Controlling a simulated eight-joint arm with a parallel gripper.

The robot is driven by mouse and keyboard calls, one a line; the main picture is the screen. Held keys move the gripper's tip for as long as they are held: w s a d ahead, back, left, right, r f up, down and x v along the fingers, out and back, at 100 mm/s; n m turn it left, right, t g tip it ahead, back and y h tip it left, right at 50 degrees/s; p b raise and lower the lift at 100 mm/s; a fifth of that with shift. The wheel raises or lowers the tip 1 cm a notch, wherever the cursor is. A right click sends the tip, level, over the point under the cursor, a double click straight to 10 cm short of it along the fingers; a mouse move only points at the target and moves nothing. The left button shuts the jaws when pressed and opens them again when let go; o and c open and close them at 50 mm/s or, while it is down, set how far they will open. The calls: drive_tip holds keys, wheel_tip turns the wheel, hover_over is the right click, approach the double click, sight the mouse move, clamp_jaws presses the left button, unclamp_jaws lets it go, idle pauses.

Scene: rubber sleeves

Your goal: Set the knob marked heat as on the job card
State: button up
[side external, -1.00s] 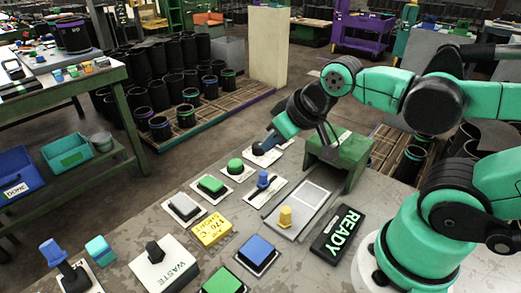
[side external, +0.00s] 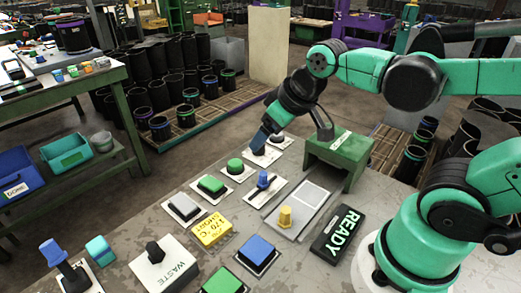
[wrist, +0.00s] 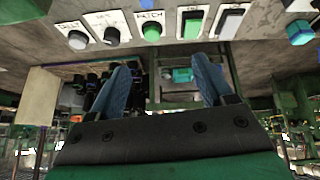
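Knobs on white plates stand at the far end of the bench. In the wrist view they are a grey knob (wrist: 78,40), a darker knob (wrist: 112,36) and a green knob (wrist: 151,32). Their small labels are hard to read, so I cannot tell which is marked heat. A yellow card (side external: 211,230) reads about 170 °C and "SHORT". My gripper (side external: 259,141) is over the far knobs, close to the dark knob (side external: 258,150); contact is unclear. In the wrist view my gripper (wrist: 162,64) has its blue fingers wide apart with nothing between them.
The green knob (side external: 235,166), green rocker (side external: 210,185), grey rocker (side external: 185,207) and blue switch (side external: 263,181) sit nearby. A green stand (side external: 340,150) is to the right. A READY sign (side external: 338,234) and a WASTE box (side external: 163,268) are nearer.

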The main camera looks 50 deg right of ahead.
drive_tip(key=w+d+f+n+g, duration=0.2)
drive_tip(key=w+d, duration=0.1)
drive_tip(key=w+d+f+n+g, duration=0.2)
drive_tip(key=w+d+f+n, duration=0.1)
drive_tip(key=w, duration=0.1)
drive_tip(key=w+d+f+n+g, duration=0.2)
drive_tip(key=w+d+n, duration=0.1)
drive_tip(key=w+d, duration=0.1)
drive_tip(key=shift+w+d+f, duration=0.1)
drive_tip(key=shift+w+f, duration=0.05)
drive_tip(key=shift+w, duration=0.1)
drive_tip(key=shift+w+d+f, duration=0.1)
drive_tip(key=shift+d+f, duration=0.1)
drive_tip(key=shift+f, duration=0.4)
wheel_tip(320, 180, down, 5)
clamp_jaws()
